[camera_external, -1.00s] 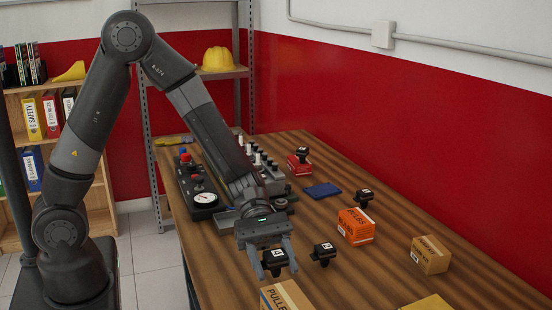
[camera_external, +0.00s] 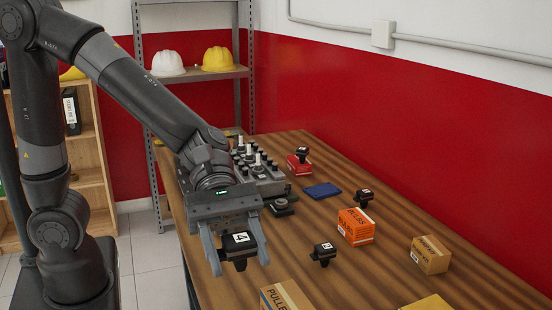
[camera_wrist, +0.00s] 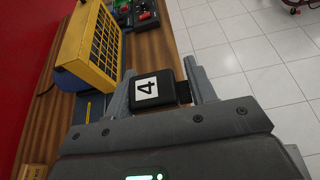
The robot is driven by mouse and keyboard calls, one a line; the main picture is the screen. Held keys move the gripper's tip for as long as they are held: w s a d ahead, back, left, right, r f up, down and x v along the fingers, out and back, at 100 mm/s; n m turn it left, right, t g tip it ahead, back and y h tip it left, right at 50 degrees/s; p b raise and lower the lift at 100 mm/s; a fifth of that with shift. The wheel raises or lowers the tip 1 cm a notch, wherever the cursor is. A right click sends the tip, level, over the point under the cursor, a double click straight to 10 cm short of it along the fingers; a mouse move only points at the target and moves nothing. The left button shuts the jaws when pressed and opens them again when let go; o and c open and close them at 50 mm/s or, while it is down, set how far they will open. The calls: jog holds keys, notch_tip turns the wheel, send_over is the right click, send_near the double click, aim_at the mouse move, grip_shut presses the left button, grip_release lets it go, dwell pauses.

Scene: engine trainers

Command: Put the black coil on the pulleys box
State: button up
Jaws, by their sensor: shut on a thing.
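A black coil (camera_external: 239,243) with a white label reading 4 is held between the two fingers of my gripper (camera_external: 240,258), which is shut on it. The coil also shows in the wrist view (camera_wrist: 158,88), label facing the camera, between the fingertips (camera_wrist: 160,80). In the external view it appears above the table's left edge. The pulleys box (camera_external: 285,298), brown cardboard with lettering, stands at the bottom of the external view, partly cut off, below and right of my gripper. Nothing shows on the visible part of its top.
Another black coil (camera_external: 323,253) stands right of my gripper, with one more (camera_external: 364,197) farther back. An orange box (camera_external: 356,227) and a cardboard box (camera_external: 430,254) are to the right. A control panel (camera_external: 258,175) with knobs is behind my gripper.

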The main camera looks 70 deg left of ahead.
jog(key=s+d+r, duration=0.3)
jog(key=r, duration=0.1)
send_over(285, 295)
notch_tip(285, 295, down, 6)
jog(key=shift+s+f, duration=0.1)
jog(key=shift+f, duration=2.2)
jog(key=shift+f, duration=0.1)
jog(key=o, duration=1.1)
